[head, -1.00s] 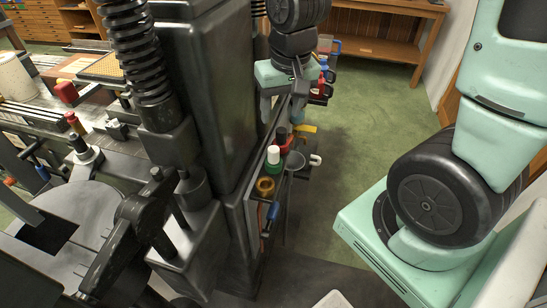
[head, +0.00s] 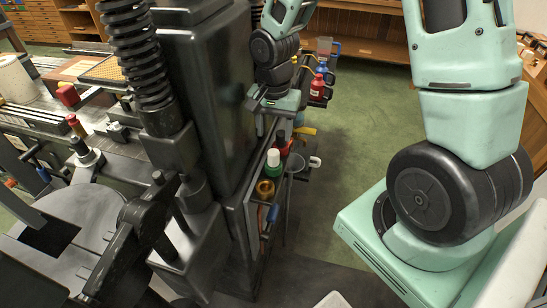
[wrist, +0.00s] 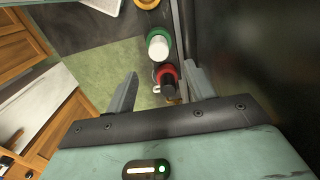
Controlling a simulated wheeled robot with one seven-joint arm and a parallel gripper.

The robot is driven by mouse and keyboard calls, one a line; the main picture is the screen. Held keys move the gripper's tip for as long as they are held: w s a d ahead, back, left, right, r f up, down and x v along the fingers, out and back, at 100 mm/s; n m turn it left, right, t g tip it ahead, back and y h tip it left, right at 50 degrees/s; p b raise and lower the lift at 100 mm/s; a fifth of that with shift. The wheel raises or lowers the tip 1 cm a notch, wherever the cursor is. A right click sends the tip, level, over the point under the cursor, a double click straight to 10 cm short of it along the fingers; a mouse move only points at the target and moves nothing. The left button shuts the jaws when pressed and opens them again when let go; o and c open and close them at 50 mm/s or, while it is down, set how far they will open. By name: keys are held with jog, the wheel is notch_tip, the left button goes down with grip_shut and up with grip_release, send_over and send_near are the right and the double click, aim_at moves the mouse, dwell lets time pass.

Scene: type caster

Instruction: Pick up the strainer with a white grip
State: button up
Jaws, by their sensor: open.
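A grey, bowl-like piece (head: 296,163) shows on the narrow shelf beside the dark machine in the head view. A white curved piece (head: 315,162) shows just right of it. They may be the strainer and its white grip, but I cannot tell surely. My gripper (head: 275,127) is above the far part of this shelf, beyond the bowl-like piece. In the wrist view my gripper (wrist: 160,88) is open, with its two fingers apart and nothing held. A small white curve shows between the fingers, partly hidden by a red, black-topped item (wrist: 168,78).
A green, white-topped bottle (head: 273,160) and a brass ring-shaped item (head: 265,188) stand closely on the shelf. Red bottles (head: 318,86) stand farther back. The dark machine column (head: 205,90) rises close on the left. Green floor (head: 365,140) lies open to the right.

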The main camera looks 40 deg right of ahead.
aim_at(273, 152)
notch_tip(273, 152, down, 3)
jog(key=f, duration=0.3)
jog(key=f+p, duration=0.1)
jog(key=shift+s+a+f, duration=0.15)
jog(key=shift+s+a, duration=0.1)
jog(key=shift+a, duration=0.05)
jog(key=shift+f, duration=0.5)
jog(key=c, duration=1)
